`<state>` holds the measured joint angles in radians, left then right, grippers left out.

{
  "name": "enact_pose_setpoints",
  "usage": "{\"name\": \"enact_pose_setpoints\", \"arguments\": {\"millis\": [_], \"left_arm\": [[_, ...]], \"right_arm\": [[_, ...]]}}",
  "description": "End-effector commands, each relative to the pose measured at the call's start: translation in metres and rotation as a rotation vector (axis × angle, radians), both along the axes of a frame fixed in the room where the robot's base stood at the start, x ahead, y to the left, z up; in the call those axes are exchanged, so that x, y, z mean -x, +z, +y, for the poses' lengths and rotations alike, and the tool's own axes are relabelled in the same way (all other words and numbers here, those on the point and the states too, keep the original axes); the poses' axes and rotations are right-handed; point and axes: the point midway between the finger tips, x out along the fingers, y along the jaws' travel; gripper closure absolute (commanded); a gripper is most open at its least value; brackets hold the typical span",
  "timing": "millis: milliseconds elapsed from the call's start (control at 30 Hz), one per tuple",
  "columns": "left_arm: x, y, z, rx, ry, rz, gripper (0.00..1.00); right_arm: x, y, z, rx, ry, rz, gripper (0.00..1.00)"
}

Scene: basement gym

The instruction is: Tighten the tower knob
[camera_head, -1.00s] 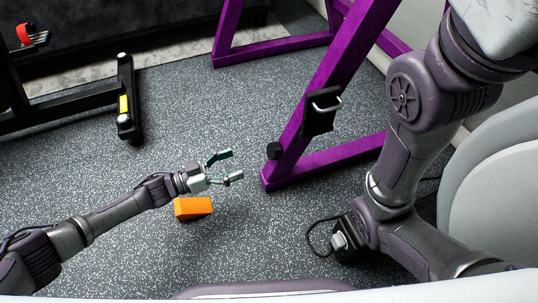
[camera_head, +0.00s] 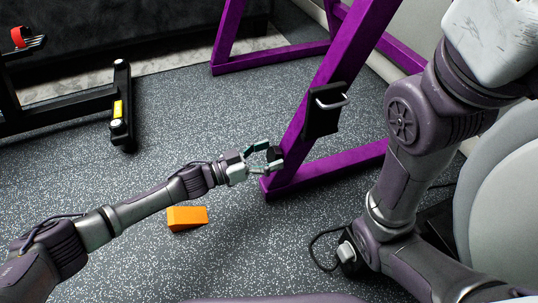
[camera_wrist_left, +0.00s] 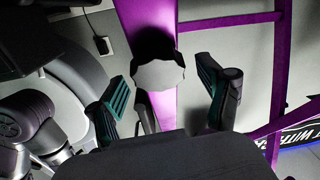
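The tower knob (camera_head: 274,153) is a small black knob low on the purple upright (camera_head: 318,95). In the left wrist view the knob (camera_wrist_left: 158,75) shows its faceted grey face, lit, with a dark shadow above it. My left gripper (camera_head: 263,160) is open at the knob, with its fingers reaching around it. In the left wrist view the two green finger pads of my left gripper (camera_wrist_left: 163,92) stand on either side of the knob, with gaps visible; I see no contact. My right arm fills the right of the head view, but its gripper fingers do not show.
An orange block (camera_head: 187,217) lies on the speckled floor below my left forearm. A black bracket with a metal handle (camera_head: 324,108) sits higher on the upright. Purple base beams run along the floor. A black machine foot (camera_head: 122,105) stands at the left.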

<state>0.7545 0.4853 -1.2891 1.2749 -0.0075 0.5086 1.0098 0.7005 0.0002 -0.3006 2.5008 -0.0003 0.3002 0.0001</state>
Motion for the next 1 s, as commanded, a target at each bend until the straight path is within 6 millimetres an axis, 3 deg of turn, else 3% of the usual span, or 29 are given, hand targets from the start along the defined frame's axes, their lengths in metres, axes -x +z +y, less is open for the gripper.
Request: {"name": "enact_pose_setpoints", "arguments": {"millis": [67,333,667,1000], "left_arm": [[0.0001,-0.0002,0.0002,0.0,0.0,0.0,0.36],[0.0002,-0.0005,0.0005,0.0,0.0,0.0,0.81],[-0.0001,-0.0005,0.0008,-0.014,-0.017,-0.041,0.81],[0.0001,-0.0007,0.0006,-0.082,-0.106,-0.246,0.81]], "right_arm": [[0.0,0.0,0.0,0.0,0.0,0.0,0.6],[-0.0001,-0.0001,0.0,0.0,0.0,0.0,0.6],[-0.0004,0.0014,0.0,0.0,0.0,0.001,0.6],[-0.0005,0.0059,0.0,0.0,-0.001,0.001,0.6]]}}
